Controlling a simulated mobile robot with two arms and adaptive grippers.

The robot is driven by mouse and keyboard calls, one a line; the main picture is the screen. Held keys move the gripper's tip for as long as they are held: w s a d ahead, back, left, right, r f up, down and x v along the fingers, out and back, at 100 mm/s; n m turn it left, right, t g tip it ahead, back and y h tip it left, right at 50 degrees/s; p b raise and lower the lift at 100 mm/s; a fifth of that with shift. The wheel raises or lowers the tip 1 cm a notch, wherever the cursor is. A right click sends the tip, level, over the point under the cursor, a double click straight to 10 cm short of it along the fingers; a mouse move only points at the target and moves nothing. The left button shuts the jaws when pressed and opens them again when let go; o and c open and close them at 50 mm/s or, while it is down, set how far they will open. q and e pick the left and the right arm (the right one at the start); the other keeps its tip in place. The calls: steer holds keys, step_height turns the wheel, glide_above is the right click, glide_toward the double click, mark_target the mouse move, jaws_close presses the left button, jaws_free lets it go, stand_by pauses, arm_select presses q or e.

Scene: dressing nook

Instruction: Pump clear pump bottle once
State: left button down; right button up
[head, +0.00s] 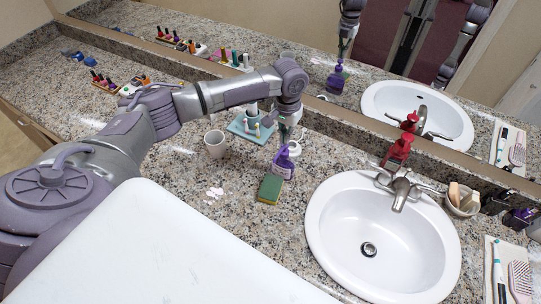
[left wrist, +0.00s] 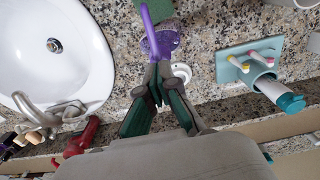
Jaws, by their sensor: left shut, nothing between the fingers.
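A small pump bottle with a purple pump head (head: 283,164) stands on the granite counter left of the sink. It looks purple, and I cannot tell whether its body is clear. Its purple top also shows in the left wrist view (left wrist: 158,40), just beyond my fingertips. My left gripper (head: 287,134) points down over the bottle, shut and empty, with its tips close to the pump head. I cannot tell whether they touch it. The left gripper (left wrist: 161,72) also shows in the left wrist view. A red pump bottle (head: 398,150) stands behind the sink. My right gripper is not directly in view.
A green sponge (head: 270,189) lies in front of the purple bottle. A white cup (head: 215,144) and a teal tray (head: 238,127) with a cup stand to its left. The white sink (head: 330,225) and faucet (head: 401,190) are to the right. A mirror runs along the back.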

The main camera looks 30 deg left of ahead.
arm_select(q)
steer(key=shift+f+b, duration=0.3)
steer(key=shift+f, duration=1.15)
steer(key=shift+r+p, duration=1.7)
steer(key=shift+p, duration=0.6)
step_height(320, 180, up, 6)
steer(key=p, duration=0.5)
steer(key=shift+p, duration=0.4)
